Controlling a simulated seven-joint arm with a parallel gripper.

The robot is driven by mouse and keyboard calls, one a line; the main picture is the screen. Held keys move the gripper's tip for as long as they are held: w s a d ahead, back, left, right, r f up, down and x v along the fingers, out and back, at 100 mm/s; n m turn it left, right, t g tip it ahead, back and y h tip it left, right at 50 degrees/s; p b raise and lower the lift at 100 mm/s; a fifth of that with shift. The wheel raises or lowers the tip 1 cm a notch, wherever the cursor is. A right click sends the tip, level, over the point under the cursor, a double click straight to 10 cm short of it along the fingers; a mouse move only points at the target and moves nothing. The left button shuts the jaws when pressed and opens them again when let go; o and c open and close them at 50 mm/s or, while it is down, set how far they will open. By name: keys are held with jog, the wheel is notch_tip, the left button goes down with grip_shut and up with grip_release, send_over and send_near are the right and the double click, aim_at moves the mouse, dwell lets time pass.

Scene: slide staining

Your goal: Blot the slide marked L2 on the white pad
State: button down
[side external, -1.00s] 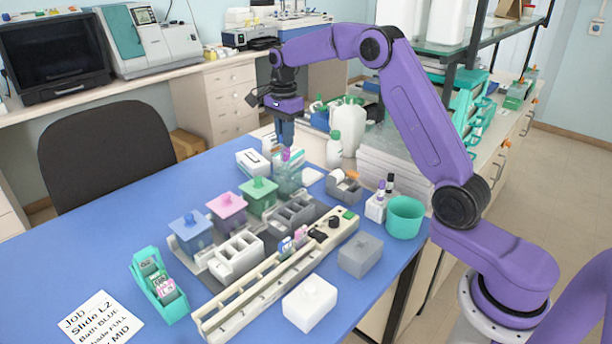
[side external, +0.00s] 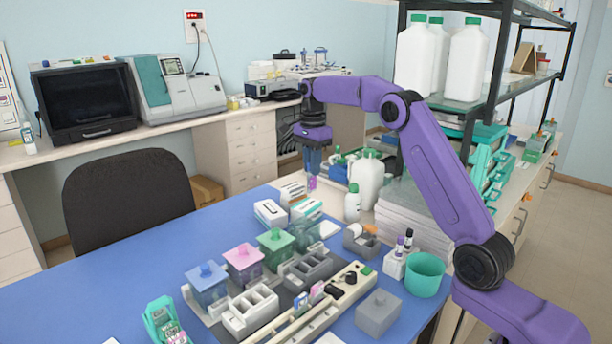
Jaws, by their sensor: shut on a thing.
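My gripper (side external: 312,172) is shut on a slide (side external: 312,183), held up in the air above the back of the blue table. Its lower end shows purple; its label is too small to read. The held slide is well above both and touches neither. Other slides stand in a teal rack (side external: 160,318) at the lower left, cut off by the picture edge, and on a long cream holder (side external: 350,284).
Blue (side external: 206,284), pink (side external: 243,262) and green (side external: 275,248) lidded jars stand in a row. White boxes (side external: 270,212) and white bottles (side external: 369,180) stand near the gripper. A teal cup (side external: 425,275) and a grey block (side external: 378,312) are at the right. The table's left is clear.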

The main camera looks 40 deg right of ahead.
jog(key=d+f, duration=0.1)
jog(key=d, duration=0.6)
jog(key=shift+w+a+f, duration=0.1)
jog(key=shift+w+f, duration=0.1)
jog(key=shift+f, duration=3.2)
jog(key=shift+w+f, duration=0.2)
jog(key=shift+f, duration=3.15)
jog(key=shift+f, duration=0.65)
notch_tip(320, 180, up, 6)
jog(key=shift+r, duration=0.1)
